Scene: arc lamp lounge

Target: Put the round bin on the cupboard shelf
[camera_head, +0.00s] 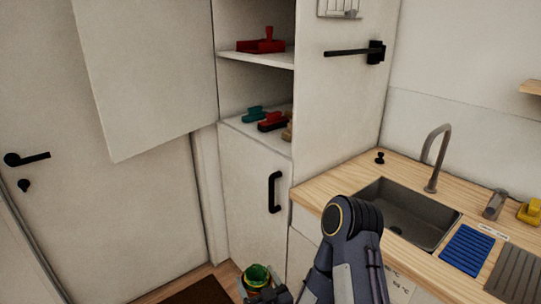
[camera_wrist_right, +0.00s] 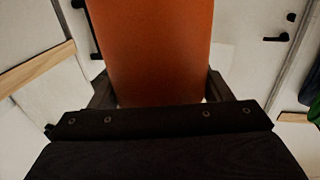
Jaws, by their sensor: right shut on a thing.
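In the right wrist view my right gripper (camera_wrist_right: 160,88) is shut on a broad orange thing (camera_wrist_right: 155,40) that runs up out of the picture. Only part of its smooth side shows, so I cannot tell for sure that it is the round bin. In the head view my right arm covers the bottom middle, and the orange thing does not show there. The cupboard stands behind, with an upper shelf (camera_head: 256,58) and a lower shelf (camera_head: 274,141) in its open upper part. My left gripper is not in view.
A red dustpan-like thing (camera_head: 262,45) sits on the upper shelf. Teal (camera_head: 252,114) and red (camera_head: 271,122) brush-like things lie on the lower shelf. The open door (camera_head: 150,70) hangs left. A green and yellow container (camera_head: 257,277) is low down. The sink counter (camera_head: 405,165) is right.

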